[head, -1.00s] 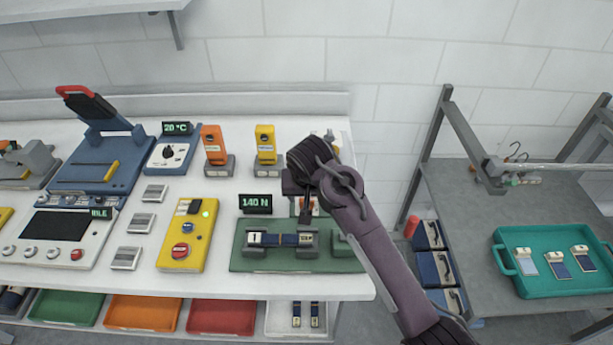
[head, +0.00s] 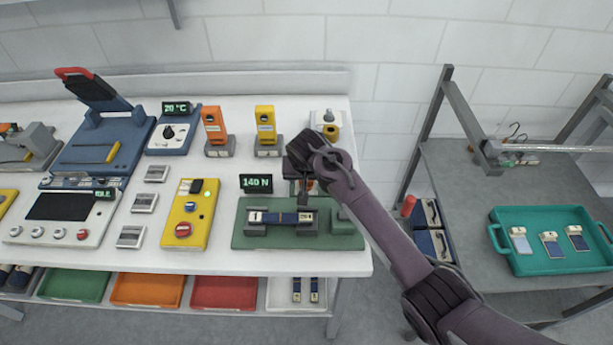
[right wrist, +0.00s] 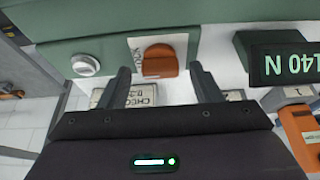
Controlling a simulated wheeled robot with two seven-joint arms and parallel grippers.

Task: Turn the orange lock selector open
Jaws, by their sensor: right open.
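The orange lock selector (right wrist: 159,61) shows in the right wrist view, a rounded knob on a white labelled plate beside the green fixture (right wrist: 110,48). In the head view only a bit of orange (head: 310,186) shows behind my right gripper (head: 304,198), at the back of the green fixture (head: 270,238). In the right wrist view my right gripper (right wrist: 162,80) is open, its fingers on either side of the selector's line. The selector appears just beyond the fingertips; I cannot tell whether they touch it. My left gripper is not in view.
The 140 N display (head: 256,183) stands close to the left of my right gripper. A blue and silver strip (head: 282,217) lies in the fixture's clamps. A yellow control box (head: 190,214) is farther left. A teal tray (head: 553,264) sits on the right bench.

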